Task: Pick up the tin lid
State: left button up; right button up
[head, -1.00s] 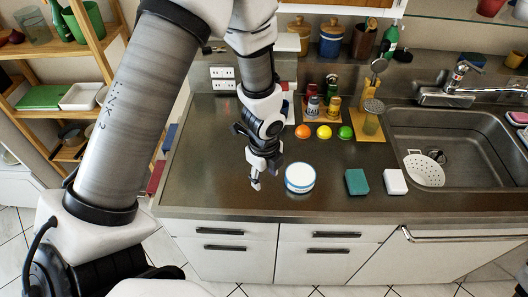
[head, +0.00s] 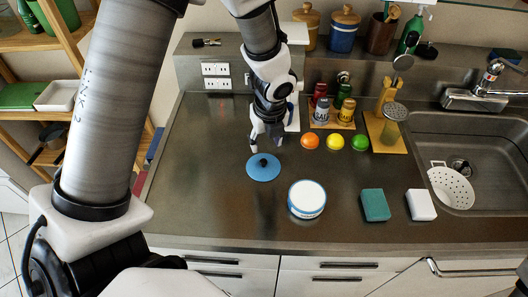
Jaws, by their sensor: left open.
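The tin lid, a flat blue disc with a small black knob (head: 264,169), lies on the steel counter left of centre. A round white tin with blue bands (head: 307,199) stands on the counter to the right of the lid and nearer to me. My left gripper (head: 267,147) points down just behind the lid's knob. Its fingers are apart with nothing between them. I cannot tell how high the fingertips are above the counter. My right gripper is not in view.
A green block (head: 375,205) and a white block (head: 421,204) lie to the right, beside the sink (head: 485,150). Orange (head: 310,141), yellow (head: 335,142) and green balls sit behind the tin, before a small spice rack. The counter left of the lid is clear.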

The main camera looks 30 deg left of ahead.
aim_at(263, 161)
pick_arm(q)
jog(key=f+b, duration=0.1)
jog(key=f, duration=0.2)
jog(key=a+f+b, duration=0.1)
jog(key=f, duration=0.2)
jog(key=f+b, duration=0.2)
jog(key=f, duration=0.2)
jog(key=shift+w+a, duration=0.15)
jog(key=shift+w, duration=0.25)
jog(key=shift+w+a+f, duration=0.1)
jog(key=shift+w, duration=0.05)
jog(key=shift+c, duration=0.3)
grip_shut()
